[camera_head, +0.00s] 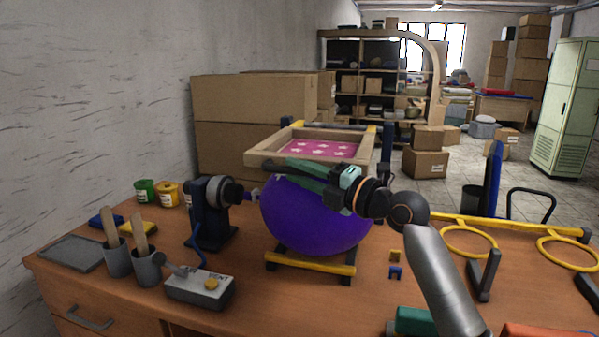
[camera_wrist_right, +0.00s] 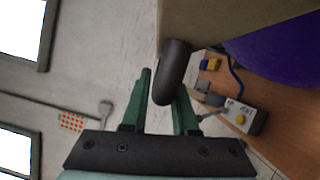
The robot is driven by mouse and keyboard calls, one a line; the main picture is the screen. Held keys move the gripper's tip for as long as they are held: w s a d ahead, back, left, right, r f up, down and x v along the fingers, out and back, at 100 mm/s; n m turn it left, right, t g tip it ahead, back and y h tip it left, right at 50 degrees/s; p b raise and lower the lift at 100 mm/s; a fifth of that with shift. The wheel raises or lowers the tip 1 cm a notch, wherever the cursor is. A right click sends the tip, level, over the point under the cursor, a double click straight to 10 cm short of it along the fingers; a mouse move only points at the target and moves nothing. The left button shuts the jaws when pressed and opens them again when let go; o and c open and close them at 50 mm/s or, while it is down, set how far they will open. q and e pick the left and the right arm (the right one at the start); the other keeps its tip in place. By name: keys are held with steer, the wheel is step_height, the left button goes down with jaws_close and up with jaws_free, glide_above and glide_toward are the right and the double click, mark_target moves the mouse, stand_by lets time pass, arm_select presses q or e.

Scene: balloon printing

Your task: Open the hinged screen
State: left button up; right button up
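The hinged screen (camera_head: 268,153), a wooden frame with pink star-patterned mesh, lies roughly level above a purple balloon (camera_head: 310,228). Dark blue posts stand at its back corners. My right gripper (camera_head: 300,172), with green fingers, reaches in from the right at the screen's front side, between frame and balloon. My left gripper is out of view.
The balloon rests on a yellow-barred cradle (camera_head: 310,262). A dark blue pump unit (camera_head: 210,215) and a grey box with a yellow button (camera_head: 200,288) stand left. Grey cups (camera_head: 118,260) are farther left. Cardboard boxes (camera_head: 250,105) are behind.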

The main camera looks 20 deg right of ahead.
jaws_close()
stand_by(1.0)
